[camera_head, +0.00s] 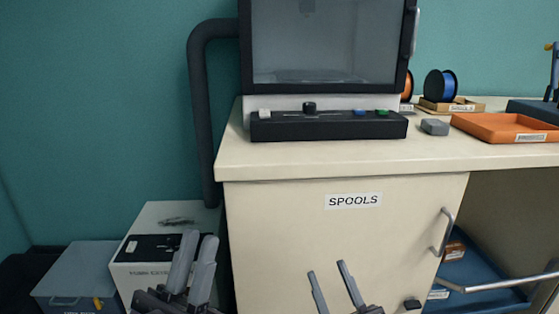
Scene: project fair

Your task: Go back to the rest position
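My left gripper (198,240) shows at the bottom, left of the cabinet, its fingers pointing up in front of a white box. Its two grey fingers stand a little apart with nothing between them. My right gripper (328,269) is at the bottom centre, in front of the cabinet door labelled SPOOLS (290,225). Its two thin fingers are spread apart and empty. Both grippers are below the worktop's level in the picture. The rest of both arms is out of view.
The pale worktop (320,155) carries a dark-framed machine (325,45), an orange tray (495,128), a small grey block (434,127) and a blue spool (441,86). The door handle (441,232) sticks out.

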